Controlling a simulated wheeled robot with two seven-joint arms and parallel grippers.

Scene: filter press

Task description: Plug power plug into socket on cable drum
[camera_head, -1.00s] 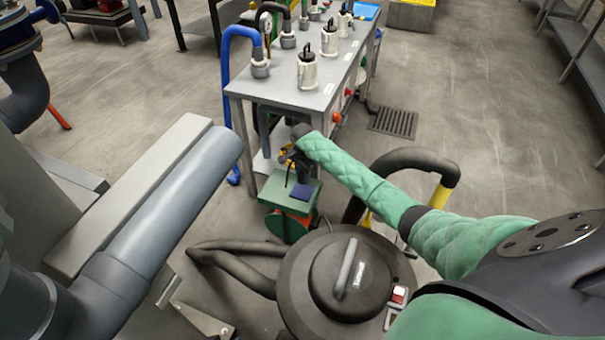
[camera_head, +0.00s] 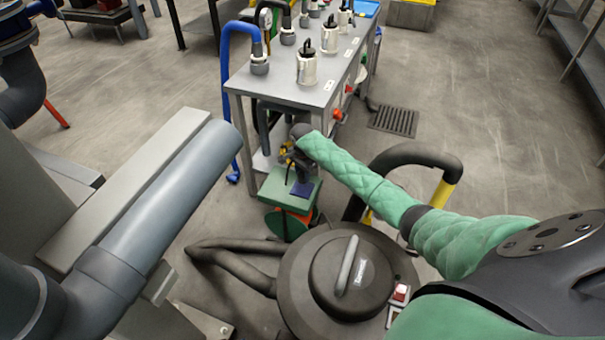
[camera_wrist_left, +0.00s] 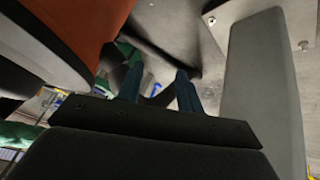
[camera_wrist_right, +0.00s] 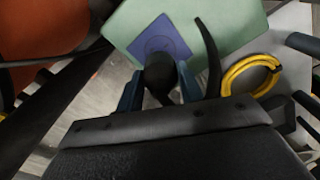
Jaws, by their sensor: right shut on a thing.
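The cable drum has a green top (camera_head: 277,190) and stands on the floor beside the bench. On its top is a blue socket (camera_head: 301,190), which also shows as a blue square (camera_wrist_right: 177,47) in the right wrist view. My right gripper (camera_head: 298,172) is just above the drum top, pointing down. Its fingers are shut on a black power plug (camera_wrist_right: 160,76), with a black cable beside it. The plug covers part of the socket; I cannot tell whether they touch. My left gripper (camera_wrist_left: 158,86) shows only in the left wrist view, with its fingers apart and nothing between them.
A grey bench (camera_head: 285,85) with hoses and canisters stands behind the drum. A black vacuum cleaner (camera_head: 345,285) is in front, with its hose around it. A large grey pipe (camera_head: 170,205) is at left. A yellow coiled cable (camera_wrist_right: 252,74) lies beside the drum top.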

